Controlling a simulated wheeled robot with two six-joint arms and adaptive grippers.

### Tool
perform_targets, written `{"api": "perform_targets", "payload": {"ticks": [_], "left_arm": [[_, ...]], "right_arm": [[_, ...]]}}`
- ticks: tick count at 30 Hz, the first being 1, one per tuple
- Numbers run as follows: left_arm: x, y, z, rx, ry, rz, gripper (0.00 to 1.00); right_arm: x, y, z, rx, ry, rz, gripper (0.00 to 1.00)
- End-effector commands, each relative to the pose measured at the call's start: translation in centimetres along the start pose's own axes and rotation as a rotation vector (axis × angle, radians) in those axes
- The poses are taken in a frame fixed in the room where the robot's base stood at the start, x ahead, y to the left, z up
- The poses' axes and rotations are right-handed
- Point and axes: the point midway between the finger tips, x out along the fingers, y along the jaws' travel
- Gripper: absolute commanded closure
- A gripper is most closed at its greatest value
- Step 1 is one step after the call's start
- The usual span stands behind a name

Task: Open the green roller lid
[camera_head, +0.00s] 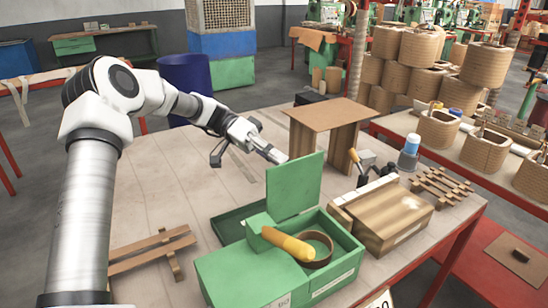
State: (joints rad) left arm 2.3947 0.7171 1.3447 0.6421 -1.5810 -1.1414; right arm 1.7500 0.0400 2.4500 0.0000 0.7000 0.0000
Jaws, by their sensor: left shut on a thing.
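The green roller lid (294,186) is a flat green panel standing upright, raised at the back of the green box (245,277). My left arm comes in from the left, and my left gripper (278,156) is at the lid's top edge, shut on it. The exact contact is small and hard to make out. The green box is open under the lid; in it are a brown ring (316,249) and a yellow cylinder (288,243). My right gripper is not in view.
A wooden block with a dark clamp (395,215) stands right of the green box. A brown board stand (328,117) is behind the lid. Wooden slats (150,250) lie at left. Several coils (437,131) fill the right table. The table's left middle is clear.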

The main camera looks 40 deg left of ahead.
Motion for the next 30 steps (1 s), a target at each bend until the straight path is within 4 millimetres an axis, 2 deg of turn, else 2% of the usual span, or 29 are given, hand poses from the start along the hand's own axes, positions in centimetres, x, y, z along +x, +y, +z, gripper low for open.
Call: {"api": "perform_targets", "payload": {"ticks": [1,8,9,11,12,30], "left_arm": [[0.60,-1.46,1.14,-0.024,-0.021,-0.015,1.00],[0.61,-1.48,1.15,-0.024,-0.022,-0.015,1.00],[0.61,-1.48,1.17,-0.024,-0.022,-0.015,0.75],[0.60,-1.49,1.15,-0.024,-0.022,-0.015,0.54],[0.57,-1.46,1.11,-0.023,-0.021,-0.015,0.47],[0.33,-0.99,0.69,-0.017,-0.015,-0.015,0.47]], "right_arm": [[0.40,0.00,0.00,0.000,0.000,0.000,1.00],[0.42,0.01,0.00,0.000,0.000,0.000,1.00],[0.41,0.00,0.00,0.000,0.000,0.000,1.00],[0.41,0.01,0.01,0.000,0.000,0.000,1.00],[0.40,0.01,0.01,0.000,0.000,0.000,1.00],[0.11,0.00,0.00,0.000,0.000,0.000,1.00]]}}
